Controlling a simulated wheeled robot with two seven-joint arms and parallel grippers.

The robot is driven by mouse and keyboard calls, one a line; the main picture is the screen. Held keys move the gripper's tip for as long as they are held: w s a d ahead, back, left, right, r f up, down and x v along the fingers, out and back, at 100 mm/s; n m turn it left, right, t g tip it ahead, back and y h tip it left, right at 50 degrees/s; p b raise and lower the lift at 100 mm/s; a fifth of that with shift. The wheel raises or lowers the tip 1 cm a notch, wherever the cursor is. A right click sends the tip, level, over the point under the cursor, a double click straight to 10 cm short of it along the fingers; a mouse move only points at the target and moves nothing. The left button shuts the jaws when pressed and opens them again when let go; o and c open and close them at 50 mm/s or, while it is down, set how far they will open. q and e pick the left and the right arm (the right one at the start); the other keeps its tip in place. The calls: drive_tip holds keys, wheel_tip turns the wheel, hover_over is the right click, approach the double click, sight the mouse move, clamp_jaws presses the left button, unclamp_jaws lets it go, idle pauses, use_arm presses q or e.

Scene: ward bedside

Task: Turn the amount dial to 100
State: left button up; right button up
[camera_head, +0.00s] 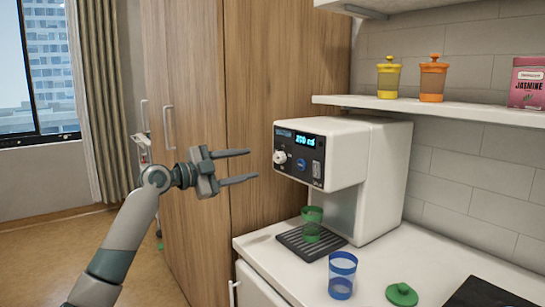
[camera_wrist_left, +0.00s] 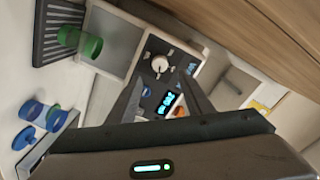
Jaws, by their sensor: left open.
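The white dispenser (camera_head: 345,150) stands on the counter with a black control panel on its front. The amount dial (camera_head: 281,157) is a white round knob at the panel's left, below a lit blue display (camera_head: 304,140) whose figures I cannot read surely. In the left wrist view the dial (camera_wrist_left: 160,64) and the display (camera_wrist_left: 168,103) show between and beyond the fingers. My left gripper (camera_head: 252,164) is open and empty, its fingers pointing at the panel, apart from the dial and to its left. My right gripper is not in view.
A green cup (camera_head: 312,223) stands on the drip tray (camera_head: 290,243) under the dispenser. A blue cup (camera_head: 342,275) and a green lid (camera_head: 401,294) are on the counter (camera_head: 262,246). The shelf (camera_head: 440,108) holds yellow and orange jars and a pink box. Wooden cupboard doors (camera_head: 185,120) stand behind my gripper.

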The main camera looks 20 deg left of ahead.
sight(276, 158)
use_arm(q)
drive_tip(key=p+x, duration=0.2)
drive_tip(key=x, duration=0.7)
drive_tip(key=shift+w+d, duration=0.25)
drive_tip(key=shift+w, duration=0.05)
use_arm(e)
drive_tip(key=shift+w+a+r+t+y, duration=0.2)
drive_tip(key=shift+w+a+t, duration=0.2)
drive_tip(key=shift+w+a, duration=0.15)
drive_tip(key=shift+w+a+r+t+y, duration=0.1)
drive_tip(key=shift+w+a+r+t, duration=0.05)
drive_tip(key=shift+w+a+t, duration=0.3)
use_arm(q)
drive_tip(key=c, duration=1.1)
